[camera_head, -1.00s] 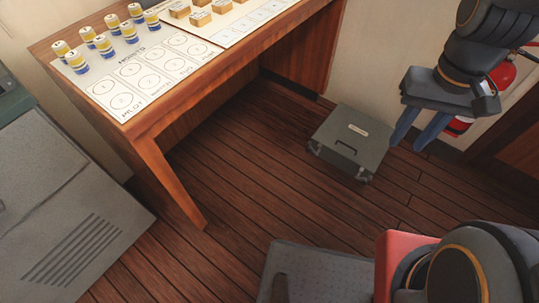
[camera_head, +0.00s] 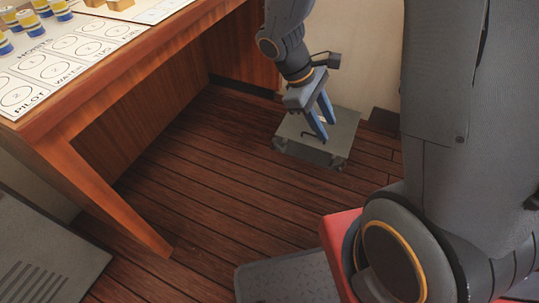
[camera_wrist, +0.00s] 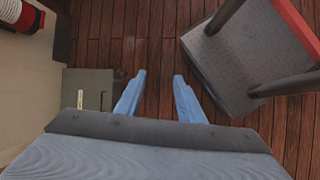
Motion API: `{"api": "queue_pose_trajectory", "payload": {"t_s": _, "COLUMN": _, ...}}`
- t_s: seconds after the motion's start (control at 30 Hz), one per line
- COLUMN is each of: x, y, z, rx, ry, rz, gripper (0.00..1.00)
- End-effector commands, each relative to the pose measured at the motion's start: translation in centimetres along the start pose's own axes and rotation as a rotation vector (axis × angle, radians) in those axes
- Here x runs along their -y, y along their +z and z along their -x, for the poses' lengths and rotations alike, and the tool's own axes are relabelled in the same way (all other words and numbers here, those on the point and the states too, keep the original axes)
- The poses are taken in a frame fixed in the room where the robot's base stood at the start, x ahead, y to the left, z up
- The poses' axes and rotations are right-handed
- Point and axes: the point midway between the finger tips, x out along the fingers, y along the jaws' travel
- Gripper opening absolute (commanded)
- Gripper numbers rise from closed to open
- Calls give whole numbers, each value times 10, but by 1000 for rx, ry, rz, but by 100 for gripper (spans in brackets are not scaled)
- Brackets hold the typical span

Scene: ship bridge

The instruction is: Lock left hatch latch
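No hatch latch can be made out in either view. A grey-green case (camera_head: 295,132) with dark corners sits on the wooden floor, near the wall. It also shows at the left of the wrist view (camera_wrist: 88,88), with a pale label. My gripper (camera_head: 328,130) points down in front of the case in the head view and covers part of its top. In the wrist view its blue fingers (camera_wrist: 159,75) are apart with only floor between them, and the case lies to their left. I cannot tell its height above the floor.
A wooden table (camera_head: 95,75) with a marked white sheet (camera_head: 62,58) and several small striped cylinders stands at left. A grey slatted cabinet (camera_head: 50,250) is at lower left. A red fire extinguisher (camera_wrist: 22,14) shows top left in the wrist view. Floor (camera_head: 200,180) between is clear.

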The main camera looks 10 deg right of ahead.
Motion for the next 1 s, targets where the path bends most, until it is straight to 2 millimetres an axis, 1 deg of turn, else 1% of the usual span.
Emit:
{"api": "queue_pose_trajectory", "payload": {"t_s": 0.03, "x": -7, "y": -23, "z": -26, "rx": 32, "ry": 33, "rz": 70, "gripper": 35}}
{"api": "queue_pose_trajectory", "payload": {"t_s": 0.1, "x": -18, "y": -44, "z": -49, "rx": 74, "ry": 81, "rz": 163, "gripper": 35}}
{"api": "queue_pose_trajectory", "payload": {"t_s": 0.17, "x": -27, "y": -63, "z": -67, "rx": 109, "ry": 125, "rz": 242, "gripper": 35}}
{"api": "queue_pose_trajectory", "payload": {"t_s": 0.2, "x": -33, "y": -76, "z": -80, "rx": 133, "ry": 154, "rz": 296, "gripper": 35}}
{"api": "queue_pose_trajectory", "payload": {"t_s": 0.27, "x": -42, "y": -97, "z": -98, "rx": 168, "ry": 199, "rz": 374, "gripper": 35}}
{"api": "queue_pose_trajectory", "payload": {"t_s": 0.3, "x": -48, "y": -112, "z": -110, "rx": 190, "ry": 229, "rz": 424, "gripper": 35}}
{"api": "queue_pose_trajectory", "payload": {"t_s": 0.37, "x": -56, "y": -134, "z": -129, "rx": 225, "ry": 275, "rz": 503, "gripper": 35}}
{"api": "queue_pose_trajectory", "payload": {"t_s": 0.4, "x": -62, "y": -150, "z": -140, "rx": 248, "ry": 307, "rz": 554, "gripper": 35}}
{"api": "queue_pose_trajectory", "payload": {"t_s": 0.47, "x": -70, "y": -174, "z": -158, "rx": 281, "ry": 355, "rz": 629, "gripper": 35}}
{"api": "queue_pose_trajectory", "payload": {"t_s": 0.5, "x": -74, "y": -191, "z": -170, "rx": 304, "ry": 388, "rz": 680, "gripper": 35}}
{"api": "queue_pose_trajectory", "payload": {"t_s": 0.57, "x": -80, "y": -216, "z": -188, "rx": 336, "ry": 437, "rz": 754, "gripper": 35}}
{"api": "queue_pose_trajectory", "payload": {"t_s": 0.6, "x": -84, "y": -234, "z": -199, "rx": 357, "ry": 472, "rz": 803, "gripper": 35}}
{"api": "queue_pose_trajectory", "payload": {"t_s": 0.67, "x": -88, "y": -262, "z": -216, "rx": 389, "ry": 524, "rz": 877, "gripper": 35}}
{"api": "queue_pose_trajectory", "payload": {"t_s": 0.7, "x": -90, "y": -280, "z": -228, "rx": 410, "ry": 558, "rz": 924, "gripper": 35}}
{"api": "queue_pose_trajectory", "payload": {"t_s": 0.77, "x": -93, "y": -309, "z": -244, "rx": 439, "ry": 613, "rz": 995, "gripper": 35}}
{"api": "queue_pose_trajectory", "payload": {"t_s": 0.8, "x": -94, "y": -328, "z": -256, "rx": 460, "ry": 650, "rz": 1042, "gripper": 35}}
{"api": "queue_pose_trajectory", "payload": {"t_s": 0.87, "x": -93, "y": -358, "z": -273, "rx": 488, "ry": 706, "rz": 1112, "gripper": 35}}
{"api": "queue_pose_trajectory", "payload": {"t_s": 0.9, "x": -93, "y": -377, "z": -284, "rx": 506, "ry": 743, "rz": 1154, "gripper": 35}}
{"api": "queue_pose_trajectory", "payload": {"t_s": 1.0, "x": -89, "y": -420, "z": -308, "rx": 546, "ry": 830, "rz": 1254, "gripper": 35}}
